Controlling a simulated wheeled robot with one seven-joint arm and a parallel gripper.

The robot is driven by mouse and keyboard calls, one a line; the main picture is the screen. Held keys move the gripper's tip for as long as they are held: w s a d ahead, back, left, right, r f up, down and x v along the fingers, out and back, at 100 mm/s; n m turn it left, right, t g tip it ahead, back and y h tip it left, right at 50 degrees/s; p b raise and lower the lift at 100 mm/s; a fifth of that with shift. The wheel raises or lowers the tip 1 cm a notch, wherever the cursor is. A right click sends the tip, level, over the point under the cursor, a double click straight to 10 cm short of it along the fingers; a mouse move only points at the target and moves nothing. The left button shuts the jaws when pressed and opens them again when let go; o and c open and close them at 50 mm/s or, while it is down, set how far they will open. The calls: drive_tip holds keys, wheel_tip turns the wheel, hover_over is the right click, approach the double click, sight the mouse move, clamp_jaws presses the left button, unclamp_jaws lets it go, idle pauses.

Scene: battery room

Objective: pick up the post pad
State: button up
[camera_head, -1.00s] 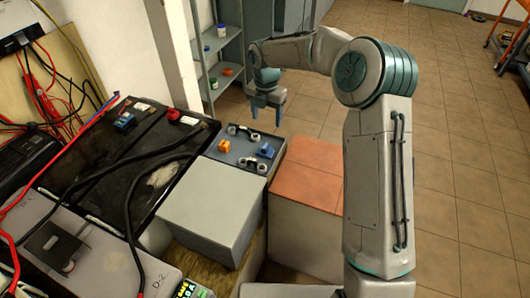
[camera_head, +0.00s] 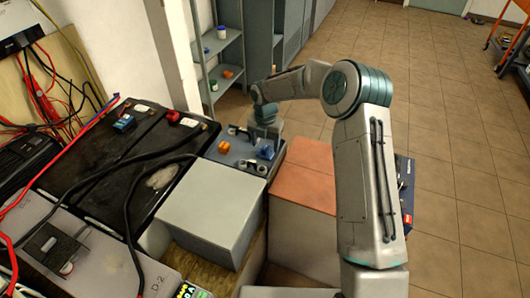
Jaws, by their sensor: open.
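Small parts lie on a blue-grey tray (camera_head: 238,166) beside the black batteries. They include an orange block (camera_head: 224,147), a blue piece (camera_head: 266,152) and several dark and pale round pieces, some near the tray's front edge (camera_head: 250,168). I cannot tell which of them is the post pad. My gripper (camera_head: 268,138) points down over the right back part of the tray, close to the blue piece. It is open, and I see nothing held in it. It hides part of the tray's back edge, and contact with any part cannot be made out.
A grey box (camera_head: 209,210) stands in front of the tray, and an orange-topped block (camera_head: 303,175) to its right. Black batteries (camera_head: 150,140) with cables lie to the left. A shelf unit (camera_head: 219,50) stands behind. Tiled floor (camera_head: 445,130) is open at the right.

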sight(266, 147)
wheel_tip(266, 147, down, 3)
drive_tip(key=shift+f, duration=0.1)
drive_tip(key=c, duration=0.7)
drive_tip(key=shift+c, duration=0.2)
drive_tip(key=shift+r, duration=0.65)
drive_tip(key=r, duration=0.2)
drive_tip(key=d+r, duration=0.1)
drive_tip(key=shift+s+r, duration=0.1)
drive_tip(key=shift+r, duration=0.25)
drive_tip(key=s+d+r, duration=0.4)
drive_tip(key=d+r, duration=0.2)
drive_tip(key=d, duration=0.4)
drive_tip(key=shift+r, duration=0.15)
drive_tip(key=shift+s, duration=0.1)
